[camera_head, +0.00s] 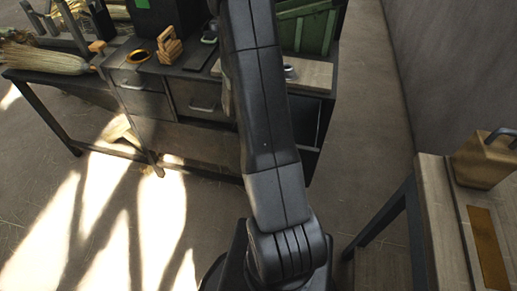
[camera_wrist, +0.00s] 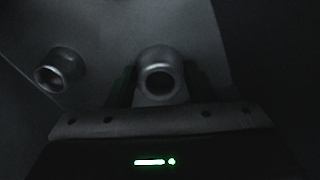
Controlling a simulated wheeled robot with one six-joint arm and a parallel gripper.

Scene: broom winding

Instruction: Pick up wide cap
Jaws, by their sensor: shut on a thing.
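My gripper (camera_wrist: 160,78) is shut on a round metal cap (camera_wrist: 160,58) with a dark round opening facing the wrist camera. A finger shows on each side of it. A second round metal cap (camera_wrist: 68,66) with a flared rim lies to the left in the wrist view, apart from the gripper. I cannot tell for sure which of the two is the wider. In the head view a small metal cap (camera_head: 290,72) shows on the light board right of my arm. My gripper is hidden behind my arm there.
The workbench (camera_head: 150,82) with drawers holds a wooden block piece (camera_head: 169,46), an orange ring (camera_head: 138,56), a green crate (camera_head: 313,28) and broom bristles (camera_head: 42,60) at the left. A second table (camera_head: 440,215) stands at right. The floor between is clear.

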